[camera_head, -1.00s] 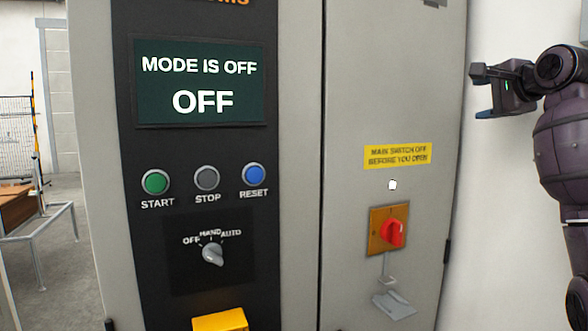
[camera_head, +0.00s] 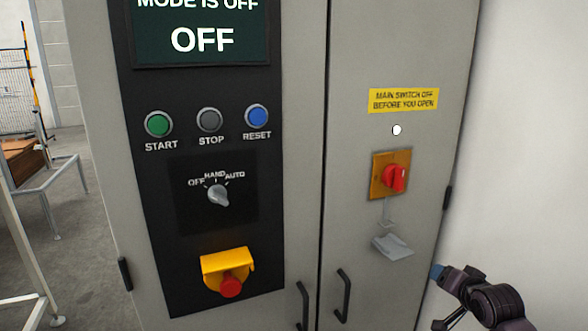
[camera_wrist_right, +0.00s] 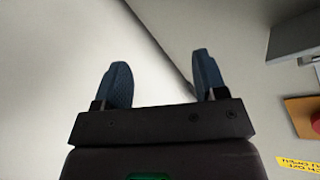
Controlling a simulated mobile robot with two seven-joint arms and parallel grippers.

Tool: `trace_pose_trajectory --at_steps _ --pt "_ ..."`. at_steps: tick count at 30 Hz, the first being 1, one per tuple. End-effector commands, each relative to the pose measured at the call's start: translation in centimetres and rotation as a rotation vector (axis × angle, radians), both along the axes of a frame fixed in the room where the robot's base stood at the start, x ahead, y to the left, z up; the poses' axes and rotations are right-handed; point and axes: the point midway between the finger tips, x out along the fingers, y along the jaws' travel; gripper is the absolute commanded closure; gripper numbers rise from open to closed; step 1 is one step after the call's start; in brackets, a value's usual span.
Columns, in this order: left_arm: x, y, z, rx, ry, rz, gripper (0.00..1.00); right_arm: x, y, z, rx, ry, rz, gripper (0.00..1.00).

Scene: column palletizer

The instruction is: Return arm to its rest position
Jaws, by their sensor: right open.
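My right arm comes in at the lower right of the head view. Its gripper (camera_head: 438,298) is beside the lower right edge of the control cabinet. In the right wrist view the two blue-padded fingers of the gripper (camera_wrist_right: 162,78) stand apart with nothing between them. The gripper looks clear of the cabinet's controls. My left gripper is in neither view.
The cabinet has a screen (camera_head: 201,40) reading OFF, a selector knob (camera_head: 218,195), a yellow-shrouded red stop button (camera_head: 231,286) and a red main switch (camera_head: 395,178). Door handles (camera_head: 343,295) stick out low. The wall (camera_head: 520,150) at right is bare.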

Motion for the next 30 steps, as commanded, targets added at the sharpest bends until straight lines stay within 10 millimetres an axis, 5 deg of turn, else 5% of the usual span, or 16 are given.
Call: trace_pose_trajectory --at_steps 1,6,15,24,30 --pt "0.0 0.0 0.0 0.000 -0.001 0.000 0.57 -1.9 0.5 -2.6 -0.036 0.018 0.019 0.35" --pt "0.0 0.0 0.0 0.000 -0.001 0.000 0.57 -7.8 2.0 -9.0 -0.168 0.044 0.087 0.35" --pt "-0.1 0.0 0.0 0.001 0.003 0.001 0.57 -19.6 5.1 -17.0 -0.379 0.080 0.207 0.35" --pt "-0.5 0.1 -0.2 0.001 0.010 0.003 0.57 -29.5 8.1 -20.2 -0.551 0.096 0.298 0.35" --pt "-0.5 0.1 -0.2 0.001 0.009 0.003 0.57 -31.8 8.9 -20.5 -0.596 0.096 0.319 0.35"
